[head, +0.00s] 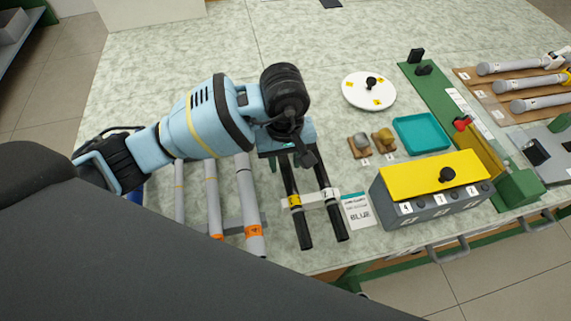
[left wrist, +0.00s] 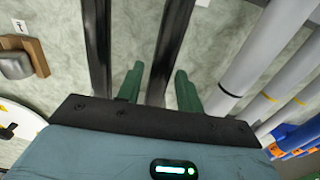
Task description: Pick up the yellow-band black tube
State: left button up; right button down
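The yellow-band black tube (head: 303,229) is the left one of two black tubes in the head view. Its yellow band shows near the white rest, and its far part is hidden by my left gripper (head: 289,150). The other black tube (head: 338,222) lies just to its right. In the left wrist view, my left gripper (left wrist: 159,88) is open, with its green fingers on either side of one black tube (left wrist: 168,50), the one nearer the grey tubes. Gaps show between fingers and tube. The other black tube (left wrist: 98,45) is outside the left finger. My right gripper is not in view.
Grey tubes with orange ends (head: 246,195) lie left of the black tubes. Small brown blocks, a teal tray (head: 422,133) and a white disc (head: 368,91) lie farther back.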

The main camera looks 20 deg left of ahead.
pick_arm(q)
jog(key=c, duration=0.5)
jog(key=shift+r, duration=0.1)
jog(key=shift+c, duration=0.2)
